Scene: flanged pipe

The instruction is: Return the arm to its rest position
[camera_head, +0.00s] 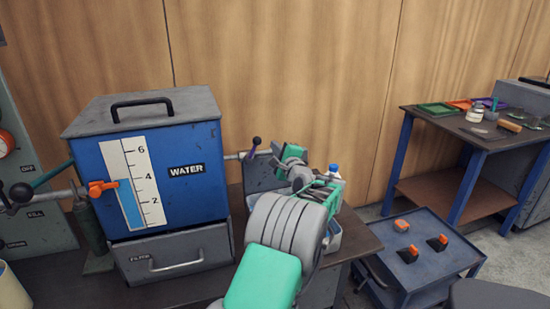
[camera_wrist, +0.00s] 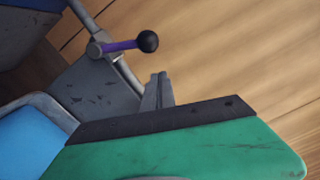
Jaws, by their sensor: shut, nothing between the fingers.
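My arm reaches from the bottom centre of the head view towards the bench, its grey and green links covering much of the space right of the water tank (camera_head: 190,205). In the head view my fingers are not clearly visible behind the links. In the wrist view my gripper (camera_wrist: 159,76) is shut, its two grey fingertips together with nothing between them. A purple lever (camera_wrist: 122,45) with a black ball end stands beyond the fingertips, up and to the left, apart from them in the picture. The lever also shows in the head view (camera_head: 254,150), right of the tank.
The tank has an orange valve handle (camera_head: 101,188) on its left and stands over a filter drawer (camera_head: 175,258). A blue cart (camera_head: 435,275) with orange-and-black items is at right. A workbench (camera_head: 455,128) with trays stands behind it. Wood panels close off the back.

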